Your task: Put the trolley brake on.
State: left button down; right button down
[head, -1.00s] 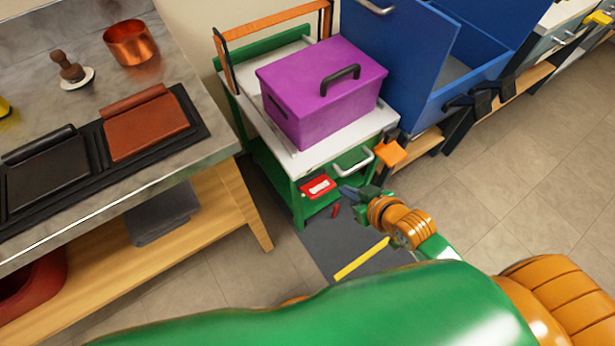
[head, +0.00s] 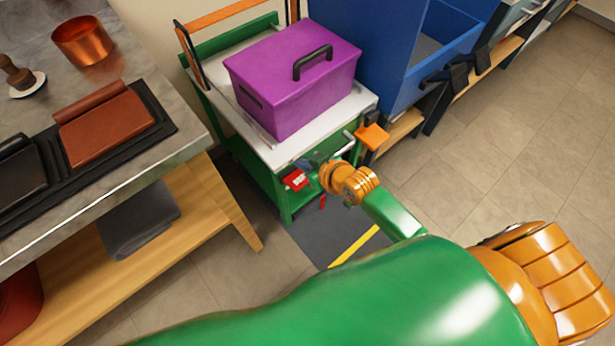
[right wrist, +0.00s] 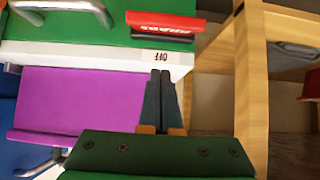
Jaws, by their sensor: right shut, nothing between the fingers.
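The trolley (head: 247,123) has a green frame, a white top and an orange handle. A purple box (head: 290,85) with a dark handle stands on it. A small red piece (head: 323,201) sits low by its front; I cannot tell for sure that it is the brake. My right gripper (head: 305,163) is at the trolley's front, beside a red block with white lettering (head: 295,179). In the right wrist view, the fingers (right wrist: 160,72) are shut and empty, pointing at the trolley's edge near that red block (right wrist: 165,22). My left gripper is not in view.
A workbench (head: 195,130) with a wooden frame stands left of the trolley. A blue open bin (head: 385,50) is to its right. An orange paddle (head: 372,137) sticks out at the trolley's corner. A dark mat with a yellow stripe (head: 353,246) lies in front. The floor at right is clear.

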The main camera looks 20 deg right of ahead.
jog(key=f, duration=0.1)
jog(key=s+f, duration=0.1)
jog(key=f, duration=0.1)
jog(key=shift+s+d+f, duration=0.35)
pick_arm(q)
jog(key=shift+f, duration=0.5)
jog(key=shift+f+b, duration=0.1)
jog(key=shift+b, duration=0.25)
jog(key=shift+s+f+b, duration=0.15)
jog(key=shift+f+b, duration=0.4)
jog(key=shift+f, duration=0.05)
pick_arm(e)
jog(key=shift+s+f+t, duration=0.2)
jog(key=shift+f+t, duration=0.1)
jog(key=shift+t, duration=0.1)
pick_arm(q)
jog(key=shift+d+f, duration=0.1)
